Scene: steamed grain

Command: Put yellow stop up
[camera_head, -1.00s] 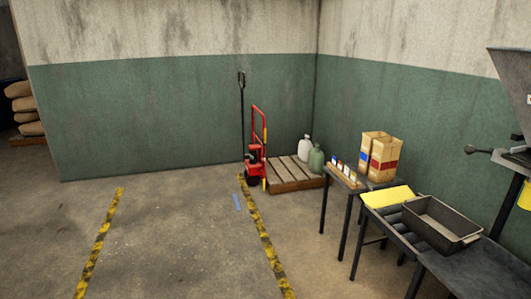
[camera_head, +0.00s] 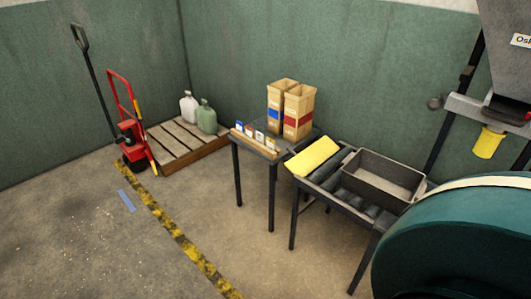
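The yellow stop, as I take it, is a flat yellow plate (camera_head: 314,156) at the left end of a dark roller conveyor (camera_head: 330,184). It lies low and slanted across that end, with its broad face showing. A dark open metal bin (camera_head: 381,184) sits on the rollers to its right, and its inside looks empty. Neither of my grippers is in view.
A small table (camera_head: 262,147) beside the conveyor holds paper bags (camera_head: 298,112) and a wooden card rack (camera_head: 255,143). A large teal round housing (camera_head: 460,245) fills the lower right. A red hand truck (camera_head: 131,130) and pallet (camera_head: 187,145) stand left.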

